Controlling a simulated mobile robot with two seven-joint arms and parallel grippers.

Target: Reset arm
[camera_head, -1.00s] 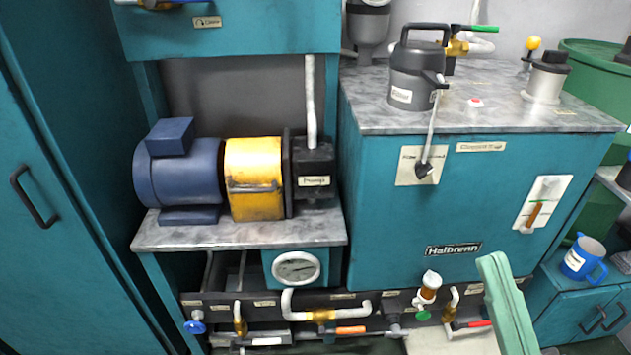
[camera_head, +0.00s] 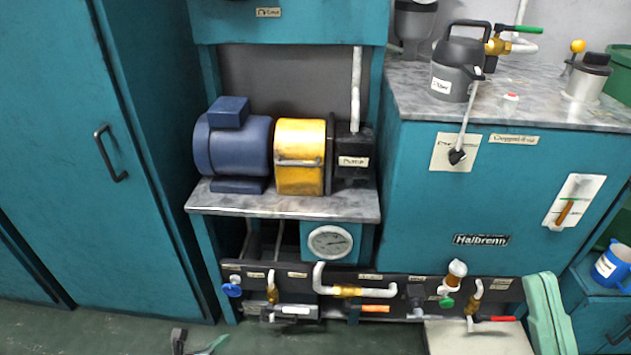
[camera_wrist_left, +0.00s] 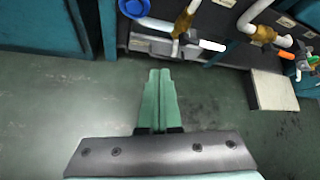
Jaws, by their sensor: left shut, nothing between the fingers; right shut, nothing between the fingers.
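My left gripper (camera_head: 221,339) shows at the bottom edge of the head view, low over the green floor, only partly in frame. In the left wrist view its two green fingers (camera_wrist_left: 160,72) lie together, shut and empty, with floor around them. My right gripper (camera_head: 541,276) shows at the lower right of the head view as two pale green fingers side by side, shut with nothing between them. It appears in front of the teal tank cabinet's lower edge, beside a pale floor plate. Neither gripper visibly touches anything.
A blue motor (camera_head: 232,150) with a yellow coupling guard (camera_head: 300,158) sits on a shelf. Below are pipes and valves, including a blue handwheel (camera_head: 232,290) and a red-handled valve (camera_head: 496,319). A teal locker (camera_head: 150,220) stands left. Floor (camera_head: 90,330) at lower left is clear.

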